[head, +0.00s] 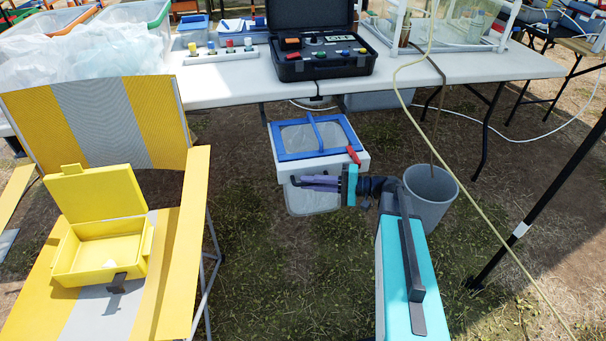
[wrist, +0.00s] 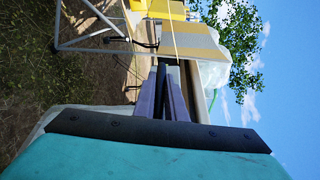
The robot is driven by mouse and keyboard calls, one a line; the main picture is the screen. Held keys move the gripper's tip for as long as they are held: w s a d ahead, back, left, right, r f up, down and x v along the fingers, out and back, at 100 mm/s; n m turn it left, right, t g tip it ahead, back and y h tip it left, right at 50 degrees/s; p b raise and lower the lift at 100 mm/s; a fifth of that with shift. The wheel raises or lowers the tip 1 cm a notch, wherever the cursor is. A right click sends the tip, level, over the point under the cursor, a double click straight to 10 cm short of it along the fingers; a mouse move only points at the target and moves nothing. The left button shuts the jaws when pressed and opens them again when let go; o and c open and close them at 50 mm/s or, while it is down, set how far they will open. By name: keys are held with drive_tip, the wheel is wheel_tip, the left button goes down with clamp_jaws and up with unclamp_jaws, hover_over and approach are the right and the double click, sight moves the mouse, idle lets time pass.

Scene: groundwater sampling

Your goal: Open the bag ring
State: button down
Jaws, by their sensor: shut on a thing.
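The bag ring (head: 290,157) is a square blue frame on a white rim, beside the table's front edge in the head view. A blue bar arches over it, a red lever (head: 353,155) sits at its right corner, and a clear bag (head: 313,200) hangs below. My gripper (head: 298,182) reaches in from the right along the ring's front side. Its purple fingers are shut on a small dark piece at that front side. In the wrist view the fingers (wrist: 166,78) close on a dark bar (wrist: 164,72). The fingers hide part of the ring's front.
A yellow-grey chair (head: 120,110) with an open yellow box (head: 100,255) stands at left. A grey bin (head: 432,190) is close right of my gripper. The white table (head: 225,83) bears an open black case (head: 318,40). A hose (head: 450,150) and dark pole cross at right.

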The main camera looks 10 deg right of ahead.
drive_tip(key=shift+s+d, duration=0.15)
drive_tip(key=shift+s, duration=1.9)
drive_tip(key=c, duration=1.8)
unclamp_jaws()
drive_tip(key=shift+s, duration=0.1)
